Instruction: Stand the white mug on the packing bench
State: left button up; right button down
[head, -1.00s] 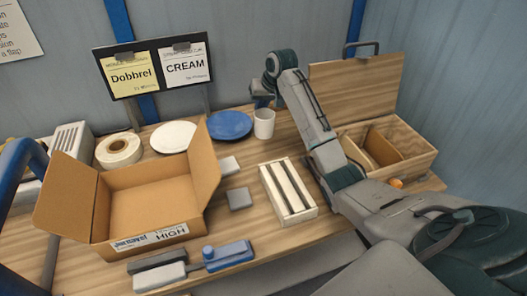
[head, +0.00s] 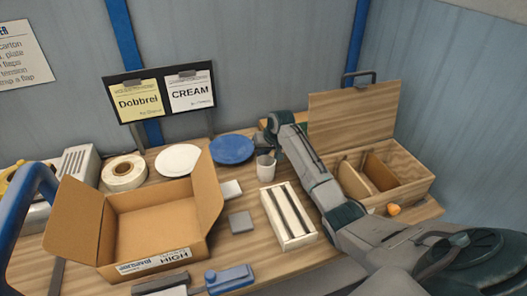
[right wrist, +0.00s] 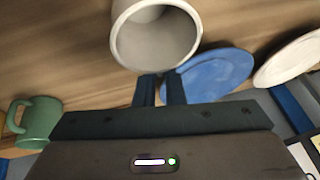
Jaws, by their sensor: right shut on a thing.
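The white mug (head: 265,169) hangs upright or stands just below my right gripper (head: 264,137) at the back middle of the packing bench (head: 258,262), in front of the blue plate. I cannot tell if its base touches the wood. In the right wrist view my right gripper (right wrist: 160,90) has its fingers close together at the near side of the white mug (right wrist: 155,40), whose open mouth faces the camera. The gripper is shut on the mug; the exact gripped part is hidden. My left gripper is not in view.
A blue plate (head: 232,149) and a white plate (head: 178,160) lie behind an open carton (head: 150,225). A slatted rack (head: 288,215) stands in front of the mug, and a wooden box (head: 400,180) to the right. A green mug (right wrist: 38,122) shows in the wrist view.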

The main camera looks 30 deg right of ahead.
jog(key=c, duration=1.5)
grip_release()
jog(key=b+v, duration=0.2)
jog(key=v, duration=1)
jog(key=shift+r+b, duration=0.1)
jog(key=shift+b, duration=0.25)
